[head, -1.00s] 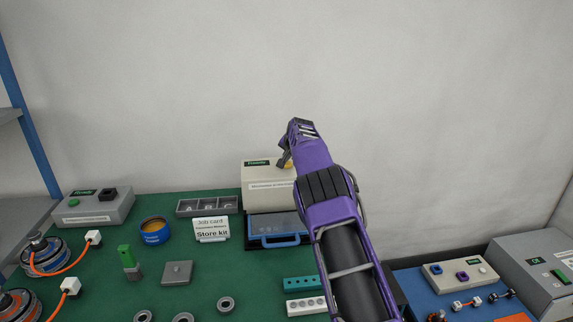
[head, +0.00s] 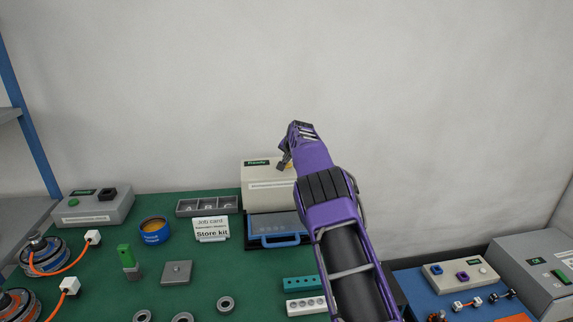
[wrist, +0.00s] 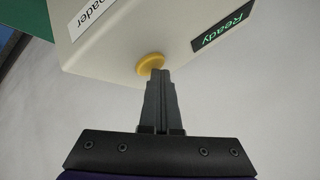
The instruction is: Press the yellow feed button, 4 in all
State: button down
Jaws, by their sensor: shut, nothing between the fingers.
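The yellow feed button (wrist: 150,64) is a round disc on the cream feeder box (wrist: 120,40) in the wrist view. My gripper (wrist: 158,74) is shut and empty. Its fingertips overlap the lower edge of the button in that view; I cannot tell whether they touch it. In the head view the feeder box (head: 266,190) stands at the back of the green bench, and my gripper (head: 282,164) is at its top right. The button is hardly visible there behind my gripper and arm. A green display (wrist: 225,26) on the box reads "Ready".
A blue-handled tray (head: 275,241) lies in front of the feeder box. A job card (head: 211,230) reading "Store kit" and a compartment tray (head: 207,206) stand to its left. A grey box with a green button (head: 95,207) is at far left. The wall is behind.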

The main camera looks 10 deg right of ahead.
dwell(0.3)
jog(key=shift+r+p, duration=0.9)
jog(key=shift+p, duration=0.05)
jog(key=shift+r+p, duration=0.8)
jog(key=shift+r, duration=1.7)
jog(key=shift+a, duration=0.15)
